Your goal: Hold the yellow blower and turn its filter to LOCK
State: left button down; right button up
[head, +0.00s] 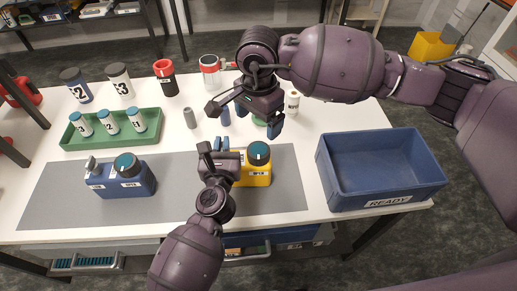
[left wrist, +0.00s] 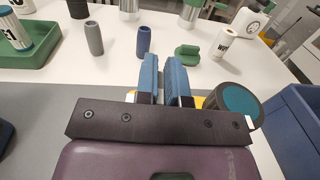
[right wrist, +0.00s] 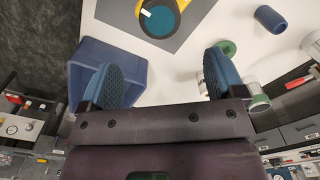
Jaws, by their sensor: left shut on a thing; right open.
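The yellow blower (head: 258,179) stands on the grey mat in the head view. Its dark round filter (head: 258,153) with a teal top faces up, and the label below reads OPEN. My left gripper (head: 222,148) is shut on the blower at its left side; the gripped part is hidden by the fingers. In the left wrist view the fingers (left wrist: 165,62) are close together, with the filter (left wrist: 236,102) to their right. My right gripper (head: 245,115) is open and empty, above and behind the blower. In the right wrist view the filter (right wrist: 160,18) lies beyond the fingers (right wrist: 160,70), apart from them.
A blue blower (head: 120,182), also labelled OPEN, stands left on the mat (head: 60,200). A blue READY bin (head: 385,198) is at the right. A green tray (head: 75,140) of bottles, several jars and small cylinders fill the back. The mat between the blowers is clear.

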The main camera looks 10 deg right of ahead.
aim_at(259, 149)
notch_tip(259, 149, down, 12)
jog(key=shift+r, duration=0.2)
jog(key=shift+c, duration=0.2)
jog(key=c, duration=0.9)
jog(key=shift+m, duration=0.4)
jog(key=m, duration=1.1)
dwell(0.4)
